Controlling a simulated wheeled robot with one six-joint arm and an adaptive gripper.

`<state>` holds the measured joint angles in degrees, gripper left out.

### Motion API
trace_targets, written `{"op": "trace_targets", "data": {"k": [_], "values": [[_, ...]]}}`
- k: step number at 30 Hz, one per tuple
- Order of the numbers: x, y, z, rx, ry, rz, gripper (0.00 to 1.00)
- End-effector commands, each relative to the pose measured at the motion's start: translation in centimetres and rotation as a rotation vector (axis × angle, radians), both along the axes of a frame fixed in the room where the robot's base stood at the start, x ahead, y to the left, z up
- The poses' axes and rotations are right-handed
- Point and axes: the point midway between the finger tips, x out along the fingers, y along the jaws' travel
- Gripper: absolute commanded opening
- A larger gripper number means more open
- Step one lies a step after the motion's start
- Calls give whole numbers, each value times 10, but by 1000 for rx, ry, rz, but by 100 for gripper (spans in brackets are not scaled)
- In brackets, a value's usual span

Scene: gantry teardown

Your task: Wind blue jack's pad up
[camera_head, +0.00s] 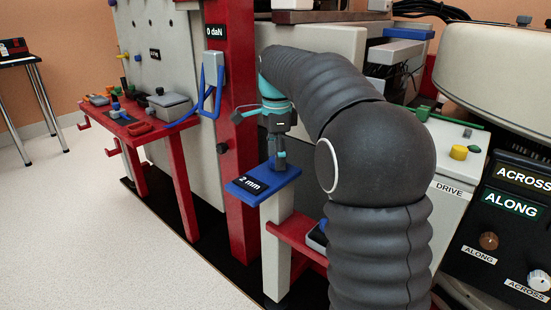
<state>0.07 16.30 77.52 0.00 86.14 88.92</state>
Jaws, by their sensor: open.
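The blue jack stands right of centre as a pale upright post (275,245) with a blue plate (243,190) on top, labelled "2 mm". My gripper (277,158) points down just above the plate's rear part, with teal and dark-grey parts around its fingers. The fingers are small here, and I cannot tell whether they touch the jack. My dark ribbed arm hides what lies to the right of the post. I cannot make out a separate pad or winding handle.
A red column (241,120) with a "0 daN" label stands close left of the jack. A red bench (152,133) with small parts is at left. A red ledge (300,240) is right of the post. A control panel (510,220) is at far right. Open floor lies at left.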

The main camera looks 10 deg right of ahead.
Motion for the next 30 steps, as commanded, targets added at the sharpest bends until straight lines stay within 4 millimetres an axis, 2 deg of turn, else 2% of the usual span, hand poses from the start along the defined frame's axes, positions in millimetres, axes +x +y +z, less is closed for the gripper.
{"op": "trace_targets", "data": {"k": [7, 8, 12, 15, 23, 30], "values": [[0, 0, -1, 0, 0, 0, 67], [0, 0, -1, 0, 0, 0, 65], [0, 0, -1, 0, 0, 0, 30], [0, 0, -1, 0, 2, 0, 7], [-1, 1, 0, 1, 5, 15, 7], [-2, 1, 2, 2, 9, 112, 7]]}}
